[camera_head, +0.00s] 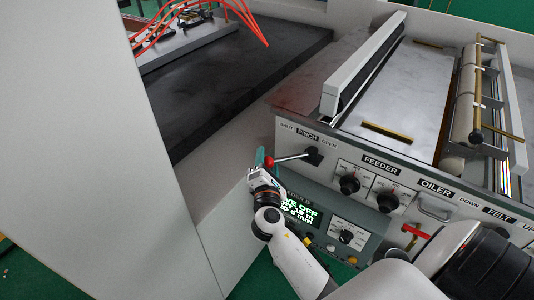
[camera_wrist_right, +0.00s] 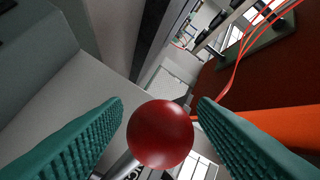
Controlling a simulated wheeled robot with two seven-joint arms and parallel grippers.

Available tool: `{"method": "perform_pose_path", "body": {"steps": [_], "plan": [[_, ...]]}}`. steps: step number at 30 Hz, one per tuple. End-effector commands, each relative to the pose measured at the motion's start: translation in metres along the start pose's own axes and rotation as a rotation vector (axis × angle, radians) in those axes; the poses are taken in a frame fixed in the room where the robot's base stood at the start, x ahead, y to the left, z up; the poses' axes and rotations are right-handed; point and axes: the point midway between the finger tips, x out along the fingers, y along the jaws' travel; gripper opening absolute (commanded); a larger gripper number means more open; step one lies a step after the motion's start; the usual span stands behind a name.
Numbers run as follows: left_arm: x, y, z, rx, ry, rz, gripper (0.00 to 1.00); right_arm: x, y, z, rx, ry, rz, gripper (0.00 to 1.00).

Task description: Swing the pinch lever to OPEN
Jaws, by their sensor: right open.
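The pinch lever is a metal rod (camera_head: 291,157) on a black pivot (camera_head: 313,156), set under the SHUT, PINCH and OPEN labels. In the head view it points left, toward the SHUT side, and ends in a red knob (camera_head: 269,161). My right gripper (camera_head: 262,161) is at this knob, with its jaws open. In the right wrist view the red knob (camera_wrist_right: 160,134) shows between the two teal fingers of my right gripper (camera_wrist_right: 160,102), with gaps on both sides. My left gripper is not in view.
Feeder dials (camera_head: 349,183) and a lit display (camera_head: 299,211) sit right of and below the lever. A red-handled valve (camera_head: 414,231) is near my right arm. A pale panel (camera_head: 95,150) stands at left. Orange cables (camera_head: 240,18) hang at the back.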

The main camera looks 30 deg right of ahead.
Motion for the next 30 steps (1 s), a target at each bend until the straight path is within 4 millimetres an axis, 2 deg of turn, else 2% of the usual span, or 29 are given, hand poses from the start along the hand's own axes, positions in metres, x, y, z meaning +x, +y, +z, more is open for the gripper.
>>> {"method": "perform_pose_path", "body": {"steps": [6, 15, 24, 25, 30], "plan": [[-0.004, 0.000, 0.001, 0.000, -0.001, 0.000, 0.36, 0.017, 0.000, 0.000, 0.001, 0.000, 0.001, 0.53], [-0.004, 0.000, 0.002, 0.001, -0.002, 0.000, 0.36, 0.019, 0.001, 0.000, 0.002, -0.001, 0.001, 0.51], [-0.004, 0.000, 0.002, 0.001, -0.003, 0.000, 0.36, 0.018, 0.001, 0.000, 0.002, -0.001, 0.002, 0.02], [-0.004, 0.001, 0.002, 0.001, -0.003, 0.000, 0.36, 0.018, 0.001, 0.000, 0.002, -0.001, 0.002, 0.00], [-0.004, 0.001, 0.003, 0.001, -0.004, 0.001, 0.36, 0.019, 0.001, 0.001, 0.001, -0.004, -0.001, 0.00]]}}
